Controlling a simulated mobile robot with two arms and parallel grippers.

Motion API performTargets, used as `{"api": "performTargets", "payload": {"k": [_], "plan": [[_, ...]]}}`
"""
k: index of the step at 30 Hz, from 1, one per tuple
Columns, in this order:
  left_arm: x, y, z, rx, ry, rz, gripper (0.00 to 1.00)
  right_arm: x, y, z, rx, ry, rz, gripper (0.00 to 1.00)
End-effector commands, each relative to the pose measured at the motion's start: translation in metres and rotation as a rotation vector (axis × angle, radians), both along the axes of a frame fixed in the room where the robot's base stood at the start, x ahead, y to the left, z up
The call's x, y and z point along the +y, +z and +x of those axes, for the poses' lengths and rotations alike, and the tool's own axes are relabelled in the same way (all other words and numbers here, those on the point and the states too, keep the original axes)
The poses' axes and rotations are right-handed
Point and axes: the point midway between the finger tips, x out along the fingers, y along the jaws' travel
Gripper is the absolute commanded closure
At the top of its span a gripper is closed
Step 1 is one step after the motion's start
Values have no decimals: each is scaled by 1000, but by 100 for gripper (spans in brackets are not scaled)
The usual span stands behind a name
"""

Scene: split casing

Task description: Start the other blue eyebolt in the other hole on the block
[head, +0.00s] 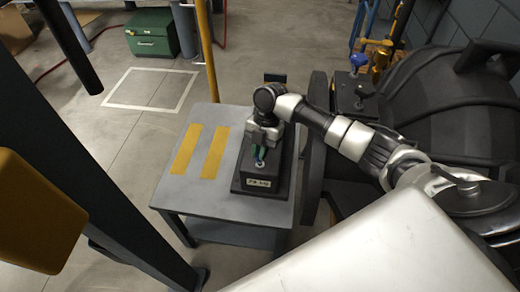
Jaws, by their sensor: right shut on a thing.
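My right gripper (259,157) points down over the near part of the dark block (248,183) on the grey table. It is shut on a small blue piece, which I take to be a blue eyebolt (261,161); the fingers hide most of it. I cannot tell whether its lower end touches the block or enters a hole. Another blue piece (360,59) stands upright on a dark part of the large casing at the right. The block's holes are too small or hidden to make out. My left gripper is out of view.
The grey table (180,190) has two yellow stripes and clear room left of the block. The large black casing (440,95) stands close at its right. A dark post (100,170) rises at the left. A green box (152,33) stands on the floor behind.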

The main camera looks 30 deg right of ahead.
Motion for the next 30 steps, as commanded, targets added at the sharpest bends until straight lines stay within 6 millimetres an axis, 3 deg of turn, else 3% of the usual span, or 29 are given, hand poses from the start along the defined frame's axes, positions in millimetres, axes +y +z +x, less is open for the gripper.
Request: {"api": "performTargets", "payload": {"k": [16,30], "plan": [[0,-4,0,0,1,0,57,0,-7,0,0,-2,0,100],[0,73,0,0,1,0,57,0,-1,-2,4,-533,0,100]]}}
